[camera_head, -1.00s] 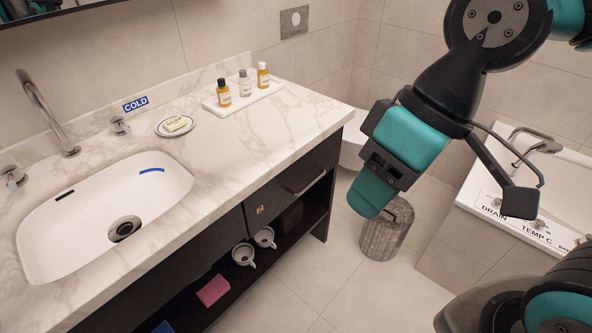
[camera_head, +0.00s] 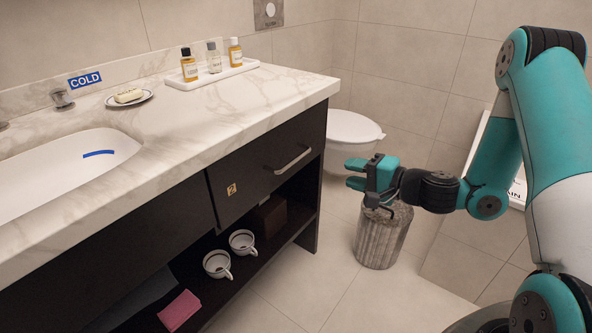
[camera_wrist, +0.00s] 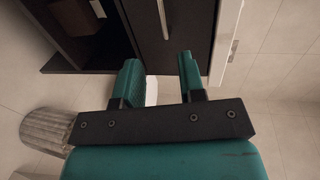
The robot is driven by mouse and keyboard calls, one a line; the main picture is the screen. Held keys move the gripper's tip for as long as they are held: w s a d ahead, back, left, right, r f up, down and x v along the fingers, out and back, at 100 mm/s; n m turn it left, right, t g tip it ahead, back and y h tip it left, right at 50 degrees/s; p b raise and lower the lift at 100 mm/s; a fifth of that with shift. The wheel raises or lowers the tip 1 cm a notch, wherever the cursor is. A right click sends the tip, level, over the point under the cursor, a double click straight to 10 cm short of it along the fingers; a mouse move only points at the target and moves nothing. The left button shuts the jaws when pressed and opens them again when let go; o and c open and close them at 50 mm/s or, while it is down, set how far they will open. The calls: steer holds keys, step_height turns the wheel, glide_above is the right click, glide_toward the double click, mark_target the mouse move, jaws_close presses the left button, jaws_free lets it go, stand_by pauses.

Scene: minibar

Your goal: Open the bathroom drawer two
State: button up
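The dark drawer (camera_head: 250,178) with a gold number 2 label sits under the right part of the marble counter, and it looks closed. Its silver bar handle (camera_head: 293,160) is near the drawer's right side. My gripper (camera_head: 352,174) is to the right of the handle, apart from it, with fingers pointing left. In the wrist view, the two teal fingers (camera_wrist: 159,77) are spread with a gap between them and nothing held. The drawer handle (camera_wrist: 163,20) shows ahead of them, above the gap.
A marble counter (camera_head: 215,110) with a sink (camera_head: 65,165) stands above the drawer. Two cups (camera_head: 230,254) and a pink cloth (camera_head: 179,310) lie on the open shelf below. A ribbed bin (camera_head: 383,236) and a toilet (camera_head: 350,130) are behind my gripper. Floor is clear in front.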

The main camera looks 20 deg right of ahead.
mark_target(296, 160)
steer(key=p+x, duration=0.1)
steer(key=x, duration=1.6)
steer(key=shift+a+r, duration=0.1)
jaws_close()
